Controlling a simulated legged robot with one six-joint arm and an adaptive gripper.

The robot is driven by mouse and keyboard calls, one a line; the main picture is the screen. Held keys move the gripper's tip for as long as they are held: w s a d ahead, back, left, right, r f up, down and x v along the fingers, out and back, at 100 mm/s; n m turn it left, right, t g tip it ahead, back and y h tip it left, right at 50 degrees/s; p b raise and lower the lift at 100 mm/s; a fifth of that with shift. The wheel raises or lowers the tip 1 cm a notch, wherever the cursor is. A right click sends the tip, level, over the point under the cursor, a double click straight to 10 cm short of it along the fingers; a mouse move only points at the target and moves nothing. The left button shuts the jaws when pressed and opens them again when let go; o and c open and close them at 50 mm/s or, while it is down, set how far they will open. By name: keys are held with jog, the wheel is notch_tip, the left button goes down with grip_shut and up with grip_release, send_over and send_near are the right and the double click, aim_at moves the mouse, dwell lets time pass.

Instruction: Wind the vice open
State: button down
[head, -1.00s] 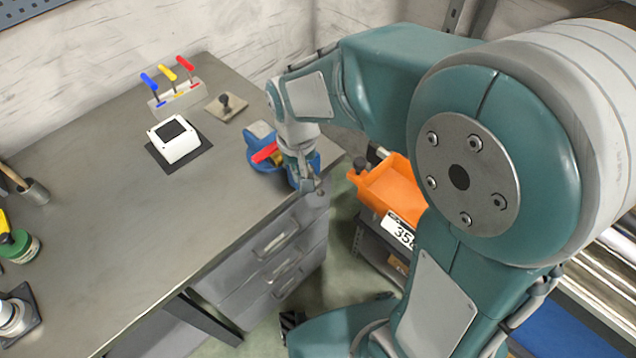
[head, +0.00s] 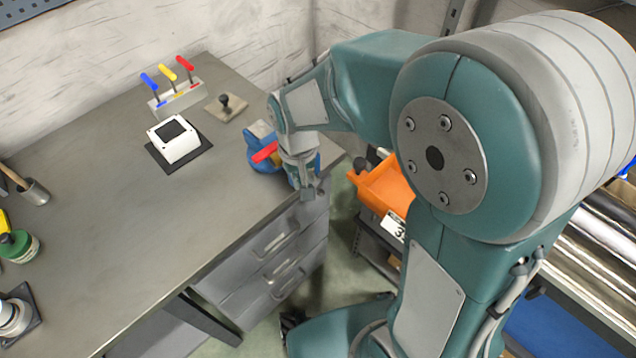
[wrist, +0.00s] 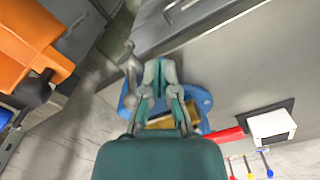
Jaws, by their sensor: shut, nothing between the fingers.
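A blue vice (head: 256,131) sits at the near right corner of the grey bench, partly hidden behind my gripper. In the wrist view its blue rim (wrist: 203,98) shows around the fingers. A red bar (head: 265,152) sticks out of the vice's side, and a yellowish piece (wrist: 160,123) lies under my fingers. A grey handle-like bar (wrist: 130,72) stands left of my fingers in the wrist view. My gripper (wrist: 160,70) points down over the vice's front, fingers together and empty; it also shows in the head view (head: 307,192). I cannot tell whether it touches the vice.
An orange bin (head: 382,187) stands right of the bench, beside a dark knob (head: 360,165). The bench middle is clear.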

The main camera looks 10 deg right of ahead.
jog(key=shift+w+d, duration=0.1)
jog(key=shift+d, duration=0.1)
jog(key=shift+w+d+r, duration=0.15)
jog(key=shift+d, duration=0.05)
jog(key=shift+w+d, duration=0.1)
jog(key=shift+d, duration=0.05)
dwell(0.5)
jog(key=shift+w+d+r, duration=0.1)
jog(key=shift+w+d, duration=0.1)
jog(key=shift+d, duration=0.05)
dwell(0.4)
jog(key=shift+w+d, duration=0.25)
jog(key=shift+d, duration=0.2)
jog(key=shift+w+d, duration=0.1)
jog(key=shift+d, duration=0.05)
jog(key=shift+w+d, duration=0.2)
jog(key=shift+d, duration=0.05)
